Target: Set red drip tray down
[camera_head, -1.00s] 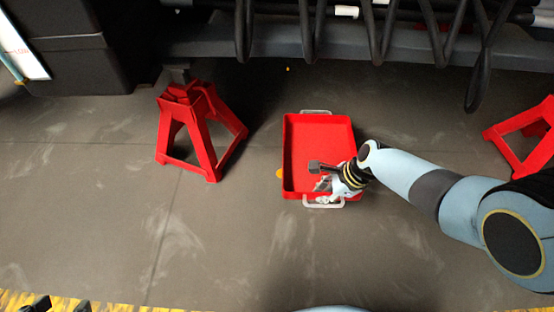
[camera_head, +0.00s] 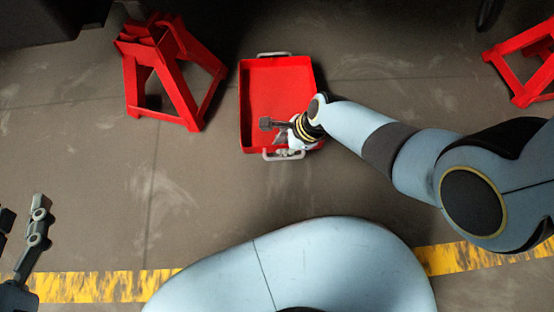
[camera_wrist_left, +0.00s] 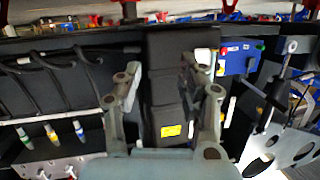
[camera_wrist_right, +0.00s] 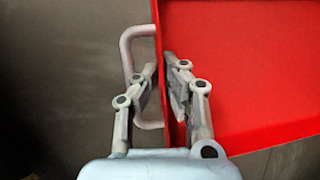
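The red drip tray (camera_head: 275,90) is a shallow rectangular pan with a pale handle at its far end and another at its near end. It looks level, on or close above the grey floor; I cannot tell which. My right gripper (camera_head: 284,148) is at its near end. In the right wrist view, the fingers (camera_wrist_right: 160,75) close on the tray's wall (camera_wrist_right: 159,50), one inside and one outside by the handle (camera_wrist_right: 127,50). My left gripper (camera_head: 20,240) is far left of the tray, open and empty; its fingers (camera_wrist_left: 160,66) stand apart in the left wrist view.
A red jack stand (camera_head: 165,75) stands left of the tray, and another (camera_head: 525,65) is at the far right. A yellow-and-black floor stripe (camera_head: 100,287) runs across the front. The left wrist view faces dark machinery.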

